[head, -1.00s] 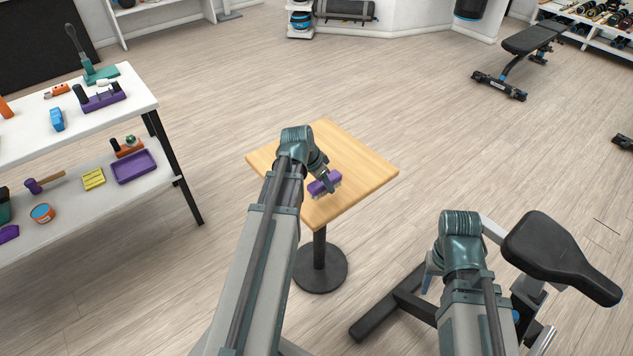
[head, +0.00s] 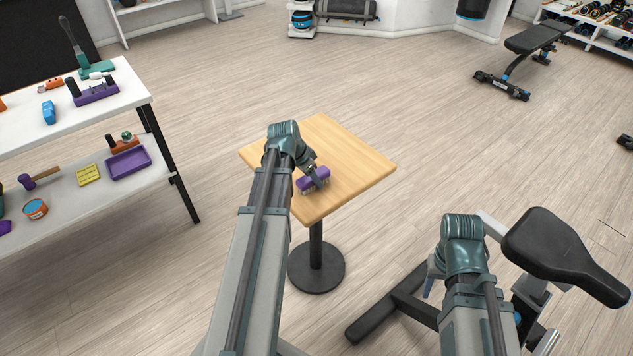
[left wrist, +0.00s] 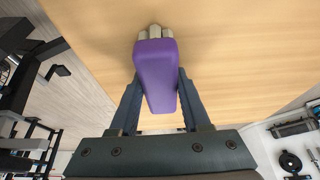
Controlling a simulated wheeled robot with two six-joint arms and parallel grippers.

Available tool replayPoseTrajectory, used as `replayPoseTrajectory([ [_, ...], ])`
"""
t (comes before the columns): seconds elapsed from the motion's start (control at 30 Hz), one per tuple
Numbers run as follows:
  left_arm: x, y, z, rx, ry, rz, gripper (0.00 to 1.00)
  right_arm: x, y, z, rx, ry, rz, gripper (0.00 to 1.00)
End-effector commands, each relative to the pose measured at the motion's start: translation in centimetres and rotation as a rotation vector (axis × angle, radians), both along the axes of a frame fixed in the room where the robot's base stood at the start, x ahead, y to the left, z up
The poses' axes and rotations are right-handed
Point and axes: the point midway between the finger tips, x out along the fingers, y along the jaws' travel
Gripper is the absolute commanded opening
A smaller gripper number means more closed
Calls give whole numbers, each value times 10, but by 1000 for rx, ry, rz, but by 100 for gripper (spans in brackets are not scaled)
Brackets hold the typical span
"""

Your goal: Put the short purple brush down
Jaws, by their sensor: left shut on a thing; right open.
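The short purple brush (head: 314,179) has a purple block body and pale bristles. My left gripper (head: 316,177) is shut on it, over the light wooden table (head: 350,166), near the table's left side. In the left wrist view the brush (left wrist: 156,75) sits between the two dark fingers of the gripper (left wrist: 157,98), with bristle tufts showing at its far end. I cannot tell whether the bristles touch the table top. My right gripper (head: 430,284) is open, low beside the exercise bike, mostly hidden behind its own arm.
The rest of the table top is bare. A white two-level rack (head: 120,98) with tools, trays and other brushes stands at the left. An exercise bike with a black saddle (head: 560,250) is at the right. Open floor lies behind the table.

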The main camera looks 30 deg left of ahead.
Motion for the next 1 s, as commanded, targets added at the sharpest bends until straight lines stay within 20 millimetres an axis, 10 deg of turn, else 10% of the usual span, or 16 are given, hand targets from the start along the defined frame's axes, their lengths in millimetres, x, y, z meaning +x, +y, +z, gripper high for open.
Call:
replayPoseTrajectory([
  [0.27,0,0,-4,0,0,0,0,0,0,-4,0,0,0,50],
  [0.3,0,0,-2,0,0,0,54,0,0,-2,0,0,0,50],
  [0.43,0,0,-2,0,0,0,77,0,0,-2,0,0,0,50],
  [1.0,-3,1,12,0,0,1,77,0,0,12,0,0,0,50],
])
